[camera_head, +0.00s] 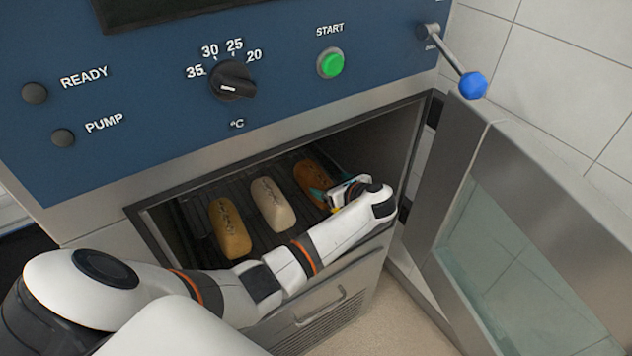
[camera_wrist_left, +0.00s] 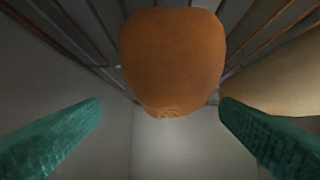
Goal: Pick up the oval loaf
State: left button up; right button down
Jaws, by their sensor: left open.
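Three loaves lie side by side on a dark wire rack inside the open oven. They are a golden-brown loaf (camera_head: 230,228) at left, a pale loaf (camera_head: 272,204) in the middle and a darker orange-brown loaf (camera_head: 310,179) at right. My left gripper (camera_head: 328,195) is inside the oven at the near end of the right loaf. In the left wrist view the orange-brown loaf (camera_wrist_left: 172,58) is ahead, between the open green fingers (camera_wrist_left: 160,130). The fingers look apart from it. A paler loaf (camera_wrist_left: 275,85) shows at the right. My right gripper is not in view.
The oven door (camera_head: 530,250) stands open at right. Above are a blue panel with a dial (camera_head: 233,82), a green START button (camera_head: 331,63) and a blue-knobbed lever (camera_head: 472,85).

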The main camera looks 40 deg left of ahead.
aim_at(321, 182)
pick_arm(q)
jog(key=x, duration=0.4)
jog(key=shift+s+a+p, duration=0.25)
jog(key=shift+a+p, duration=0.15)
jog(key=shift+w+a+f, duration=0.15)
jog(key=shift+a+f, duration=0.1)
jog(key=shift+f, duration=0.05)
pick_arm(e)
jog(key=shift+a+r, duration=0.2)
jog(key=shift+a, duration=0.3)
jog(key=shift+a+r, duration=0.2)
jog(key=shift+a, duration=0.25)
pick_arm(q)
jog(key=shift+c, duration=0.4)
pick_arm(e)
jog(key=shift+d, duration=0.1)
pick_arm(q)
jog(key=c, duration=0.3)
jog(key=shift+r, duration=0.1)
jog(key=c, duration=0.8)
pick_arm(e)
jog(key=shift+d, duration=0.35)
